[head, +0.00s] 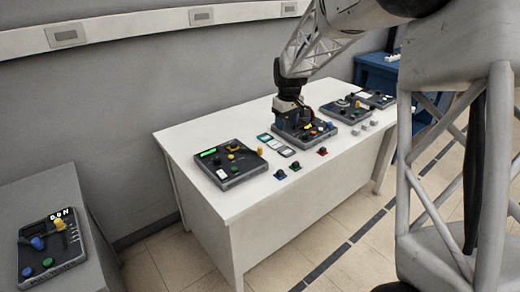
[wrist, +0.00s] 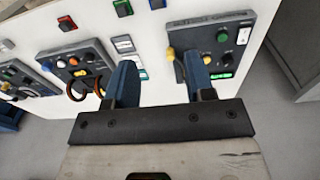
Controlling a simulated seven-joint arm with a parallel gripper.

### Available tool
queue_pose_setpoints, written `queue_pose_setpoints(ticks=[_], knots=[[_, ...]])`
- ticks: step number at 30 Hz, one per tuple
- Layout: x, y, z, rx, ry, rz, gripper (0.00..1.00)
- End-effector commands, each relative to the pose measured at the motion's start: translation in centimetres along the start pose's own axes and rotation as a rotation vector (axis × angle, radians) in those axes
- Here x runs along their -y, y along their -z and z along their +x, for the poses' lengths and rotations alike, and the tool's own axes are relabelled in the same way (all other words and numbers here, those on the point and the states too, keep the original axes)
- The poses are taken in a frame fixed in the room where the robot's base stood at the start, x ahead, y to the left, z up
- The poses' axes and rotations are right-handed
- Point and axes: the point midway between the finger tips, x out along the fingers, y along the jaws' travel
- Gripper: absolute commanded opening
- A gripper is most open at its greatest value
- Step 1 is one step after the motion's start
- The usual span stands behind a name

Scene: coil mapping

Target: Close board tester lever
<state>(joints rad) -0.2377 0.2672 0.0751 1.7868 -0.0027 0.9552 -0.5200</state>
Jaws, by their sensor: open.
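My gripper (wrist: 158,68) is open and empty, its two blue fingers apart over the white table. In the head view my gripper (head: 290,108) hangs above or just behind a dark control board (head: 318,133) near the table's middle. The same board seems to show at left in the wrist view (wrist: 62,68). A board with a lit green display and yellow knobs (head: 222,172) lies left on the table; it shows at right in the wrist view (wrist: 240,38), partly behind a finger. I cannot tell which board is the tester, nor its lever's position.
More boards (head: 346,112) lie along the white table (head: 200,205). Small cards (head: 285,151) and coloured push-button blocks (head: 280,174) lie between boards. Another device with yellow and blue handles (head: 50,245) sits on a grey bench at lower left. A wall rail (head: 130,32) runs behind.

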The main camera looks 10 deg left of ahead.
Motion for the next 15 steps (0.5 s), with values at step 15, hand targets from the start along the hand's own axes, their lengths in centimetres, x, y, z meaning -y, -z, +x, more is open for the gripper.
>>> queue_pose_setpoints(ticks=[15], knots=[[-0.4,11.0,9.1,0.033,0.026,-0.174,0.49]])
